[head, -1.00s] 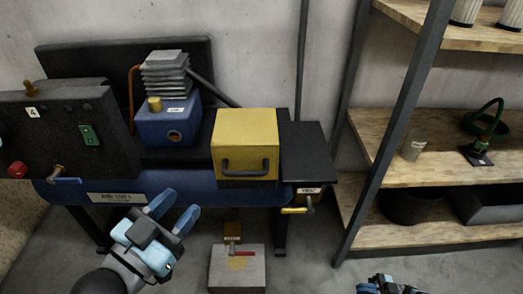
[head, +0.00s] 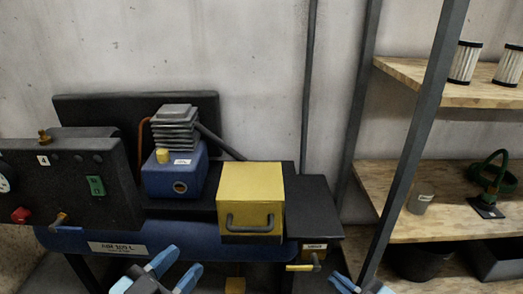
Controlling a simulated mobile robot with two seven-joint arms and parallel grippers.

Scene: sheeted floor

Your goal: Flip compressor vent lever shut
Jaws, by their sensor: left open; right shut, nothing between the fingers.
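The compressor has a blue tank (head: 180,244) with a label plate, a blue pump block (head: 175,178) with grey fins, and a yellow box (head: 250,197) with a dark handle. A yellow lever (head: 302,267) lies roughly level beside a small labelled fitting (head: 314,250) at the tank's right end; I cannot read the label surely. My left gripper (head: 176,268) is open and empty in front of the tank, left of the yellow box. My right gripper (head: 350,284) is shut at the bottom edge, right of and apart from the yellow lever, mostly cut off.
A dark control panel (head: 75,185) with a red button (head: 21,215), a green switch (head: 96,186) and a brass-coloured valve (head: 59,220) stands at the left. A wooden shelf rack (head: 440,185) with a dark post stands at the right, close to my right gripper.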

